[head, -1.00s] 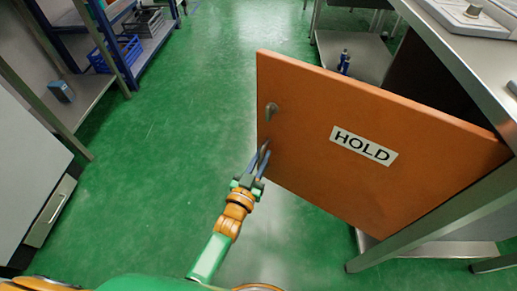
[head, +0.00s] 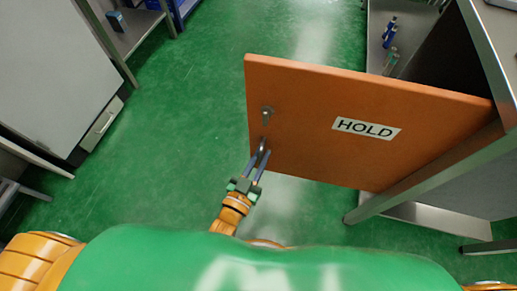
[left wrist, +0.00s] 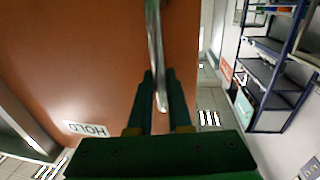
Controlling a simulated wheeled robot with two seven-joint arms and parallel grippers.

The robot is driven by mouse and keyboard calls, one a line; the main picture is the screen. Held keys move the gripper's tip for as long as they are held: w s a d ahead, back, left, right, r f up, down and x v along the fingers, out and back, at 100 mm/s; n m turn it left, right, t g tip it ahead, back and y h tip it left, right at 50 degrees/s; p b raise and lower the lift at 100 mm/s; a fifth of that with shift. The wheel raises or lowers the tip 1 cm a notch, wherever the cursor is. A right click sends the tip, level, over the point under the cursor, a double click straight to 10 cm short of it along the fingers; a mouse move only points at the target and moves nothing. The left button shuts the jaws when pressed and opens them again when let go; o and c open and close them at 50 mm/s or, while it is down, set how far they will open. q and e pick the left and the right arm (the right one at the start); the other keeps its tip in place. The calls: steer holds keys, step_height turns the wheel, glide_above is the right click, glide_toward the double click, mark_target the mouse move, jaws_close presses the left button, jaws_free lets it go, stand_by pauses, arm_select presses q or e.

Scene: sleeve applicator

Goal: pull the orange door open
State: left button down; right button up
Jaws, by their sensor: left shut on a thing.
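The orange door (head: 315,135) with a white HOLD label (head: 366,128) stands open, swung out from the metal cabinet at the right. Its free edge points left. A metal handle (head: 266,113) is near that edge. My left gripper (head: 263,152) is at the door's near-left part, its fingers shut on the handle's lower end. In the left wrist view, the handle bar (left wrist: 155,50) runs down between the two dark fingers (left wrist: 159,92), and the orange door face (left wrist: 85,60) fills the left side. My right gripper is not in view.
The metal cabinet frame (head: 484,60) stands at the right, with small blue items (head: 390,33) on a shelf behind the door. A grey cabinet (head: 55,60) and a bench (head: 135,30) are at the left. Green floor (head: 180,130) is clear between them.

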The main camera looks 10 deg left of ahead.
arm_select(q)
steer(key=shift+s, duration=0.1)
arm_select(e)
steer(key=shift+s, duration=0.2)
arm_select(q)
steer(key=c, duration=0.8)
jaws_free()
steer(key=shift+c, duration=0.2)
steer(key=p+v, duration=0.1)
steer(key=v, duration=0.5)
steer(key=shift+s+a, duration=0.1)
steer(key=shift+s, duration=0.1)
steer(key=shift+s+a, duration=0.1)
steer(key=shift+s, duration=0.2)
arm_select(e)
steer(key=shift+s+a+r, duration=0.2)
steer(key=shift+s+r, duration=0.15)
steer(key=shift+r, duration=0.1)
arm_select(q)
steer(key=shift+f, duration=0.1)
